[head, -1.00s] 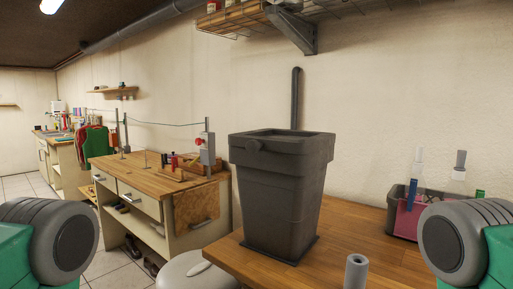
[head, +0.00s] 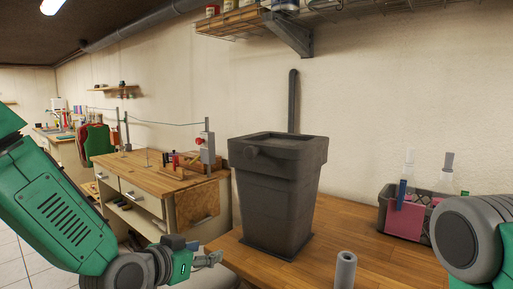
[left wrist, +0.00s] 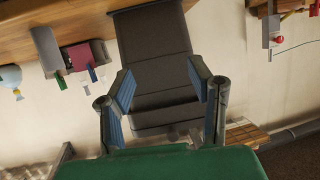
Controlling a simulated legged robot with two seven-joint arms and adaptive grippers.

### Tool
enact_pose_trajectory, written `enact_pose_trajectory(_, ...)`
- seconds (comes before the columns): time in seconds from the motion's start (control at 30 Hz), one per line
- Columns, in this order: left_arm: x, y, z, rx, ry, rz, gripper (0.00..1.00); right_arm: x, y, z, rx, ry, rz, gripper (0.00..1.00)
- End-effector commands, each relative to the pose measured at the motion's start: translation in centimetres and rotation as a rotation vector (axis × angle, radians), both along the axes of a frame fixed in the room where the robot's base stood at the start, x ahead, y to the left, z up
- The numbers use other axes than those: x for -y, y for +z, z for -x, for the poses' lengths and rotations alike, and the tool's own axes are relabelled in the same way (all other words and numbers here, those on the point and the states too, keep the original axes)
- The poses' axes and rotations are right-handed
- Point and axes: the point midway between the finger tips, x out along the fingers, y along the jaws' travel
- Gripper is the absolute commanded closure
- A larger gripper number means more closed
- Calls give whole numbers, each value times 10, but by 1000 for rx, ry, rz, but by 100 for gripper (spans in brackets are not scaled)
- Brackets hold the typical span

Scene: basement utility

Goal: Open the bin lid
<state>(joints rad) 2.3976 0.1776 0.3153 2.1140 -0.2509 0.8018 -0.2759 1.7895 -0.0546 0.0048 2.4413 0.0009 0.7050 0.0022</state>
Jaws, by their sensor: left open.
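My right gripper is out of view; only a part of my right arm shows.
A grey cylinder (head: 345,270) stands on the worktop (head: 345,225) in front of the bin. A caddy with bottles (head: 404,220) is at the right. A wire shelf (head: 245,22) hangs above. A second workbench (head: 150,168) stands behind at the left.

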Motion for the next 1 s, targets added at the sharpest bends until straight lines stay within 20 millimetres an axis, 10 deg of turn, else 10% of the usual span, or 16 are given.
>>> enact_pose_trajectory(0.1, 12, 104, -26, 207, -35, 22, 52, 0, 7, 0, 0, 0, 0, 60)
enact_pose_trajectory(0.3, 20, 184, -35, 370, -60, 32, 52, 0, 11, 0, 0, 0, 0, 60)
enact_pose_trajectory(1.0, 76, 191, -134, 383, -62, 33, 52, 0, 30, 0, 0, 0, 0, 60)
